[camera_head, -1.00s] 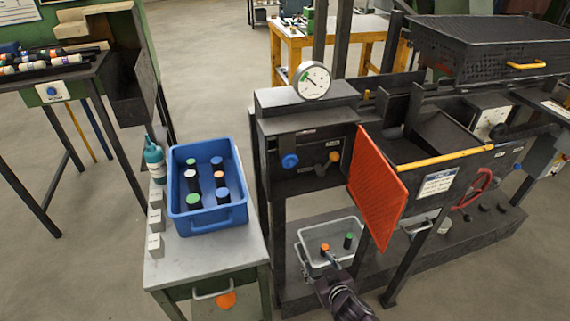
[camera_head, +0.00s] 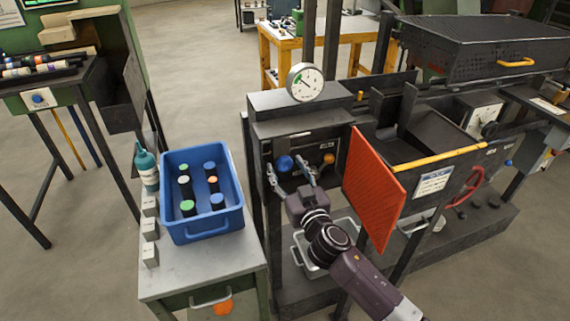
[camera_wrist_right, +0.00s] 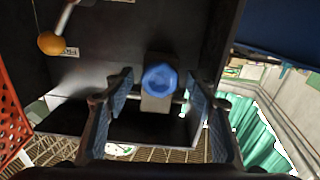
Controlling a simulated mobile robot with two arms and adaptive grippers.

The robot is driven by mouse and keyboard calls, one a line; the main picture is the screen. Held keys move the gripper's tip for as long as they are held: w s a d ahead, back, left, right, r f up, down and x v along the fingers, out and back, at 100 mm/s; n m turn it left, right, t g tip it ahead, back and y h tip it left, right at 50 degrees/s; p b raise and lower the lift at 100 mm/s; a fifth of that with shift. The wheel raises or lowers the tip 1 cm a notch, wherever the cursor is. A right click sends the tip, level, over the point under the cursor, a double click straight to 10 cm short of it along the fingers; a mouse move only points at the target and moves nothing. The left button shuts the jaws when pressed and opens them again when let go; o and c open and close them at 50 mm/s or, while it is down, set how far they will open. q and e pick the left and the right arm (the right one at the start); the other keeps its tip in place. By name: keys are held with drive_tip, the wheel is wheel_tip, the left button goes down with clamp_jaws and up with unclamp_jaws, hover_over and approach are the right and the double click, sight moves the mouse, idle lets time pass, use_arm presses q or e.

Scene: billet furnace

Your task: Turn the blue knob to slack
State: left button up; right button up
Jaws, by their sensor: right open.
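The blue knob (camera_head: 285,163) is on the dark front panel of the machine, under the round gauge (camera_head: 305,82). In the right wrist view the blue knob (camera_wrist_right: 159,79) sits near the centre, between and beyond the open fingers. My right gripper (camera_head: 291,176) is open in front of the panel, its fingers to either side of and slightly below the knob. In the right wrist view my right gripper (camera_wrist_right: 158,100) has nothing between its finger pads. I cannot tell whether the fingers touch the knob. My left gripper is not in view.
An orange-tipped lever (camera_head: 328,158) is on the same panel, right of the knob. An orange-red mesh panel (camera_head: 374,190) stands close to the right of my right arm. A blue bin (camera_head: 202,233) with several capped cylinders stands on the side table (camera_head: 190,276). A grey bin (camera_head: 298,246) is below, partly hidden.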

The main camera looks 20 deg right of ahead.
drive_tip(key=shift+w, duration=0.65)
drive_tip(key=c, duration=1.2)
drive_tip(key=shift+o, duration=0.2)
drive_tip(key=shift+n, duration=0.3)
